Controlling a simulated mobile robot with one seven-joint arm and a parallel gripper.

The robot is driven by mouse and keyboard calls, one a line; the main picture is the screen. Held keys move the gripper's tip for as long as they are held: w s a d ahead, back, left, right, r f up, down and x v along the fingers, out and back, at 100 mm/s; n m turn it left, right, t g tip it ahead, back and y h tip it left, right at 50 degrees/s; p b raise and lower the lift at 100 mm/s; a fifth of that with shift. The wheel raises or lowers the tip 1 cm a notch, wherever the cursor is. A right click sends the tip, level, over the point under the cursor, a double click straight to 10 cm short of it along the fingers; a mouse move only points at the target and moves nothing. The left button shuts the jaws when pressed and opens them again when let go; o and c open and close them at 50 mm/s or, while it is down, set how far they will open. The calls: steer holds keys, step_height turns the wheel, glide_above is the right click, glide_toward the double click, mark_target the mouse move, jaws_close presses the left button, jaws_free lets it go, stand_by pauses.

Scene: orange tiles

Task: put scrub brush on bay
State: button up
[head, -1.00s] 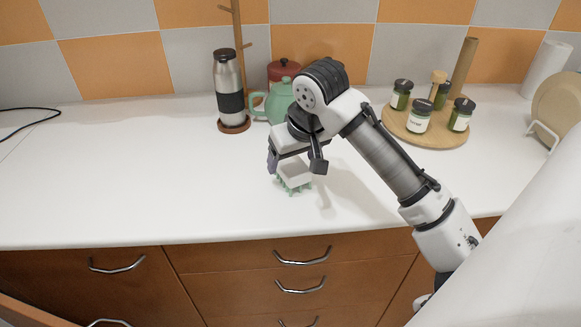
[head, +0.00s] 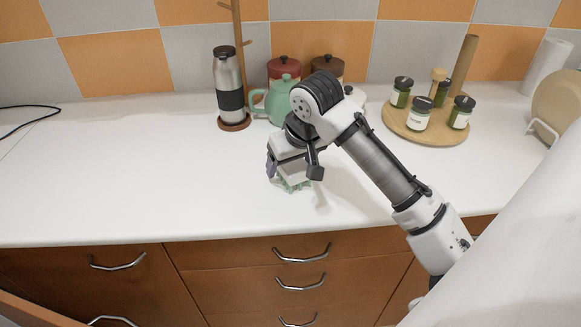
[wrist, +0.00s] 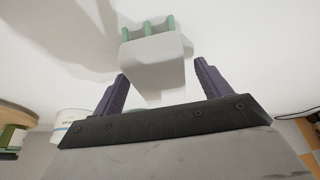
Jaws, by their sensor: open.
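The scrub brush has a pale block (head: 297,174) and green bristles, and lies on the white counter near its front edge. In the wrist view its pale body (wrist: 152,62) and green bristles show between and just beyond the two fingertips. My gripper (head: 293,168) is low over the brush, with its fingers apart on either side. In the wrist view the dark purple fingers of my gripper (wrist: 161,72) are spread, with a visible gap on each side of the brush. I cannot tell which surface is the bay.
Behind my arm stand a steel tumbler (head: 229,85), a green teapot (head: 280,100), a red canister (head: 284,68) and a brown canister (head: 327,67). A round wooden tray (head: 425,136) with several jars is at right. The counter's left side (head: 120,170) is clear.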

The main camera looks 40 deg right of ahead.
steer(key=c, duration=1.2)
steer(key=shift+r, duration=0.1)
step_height(320, 180, up, 20)
steer(key=shift+r, duration=0.15)
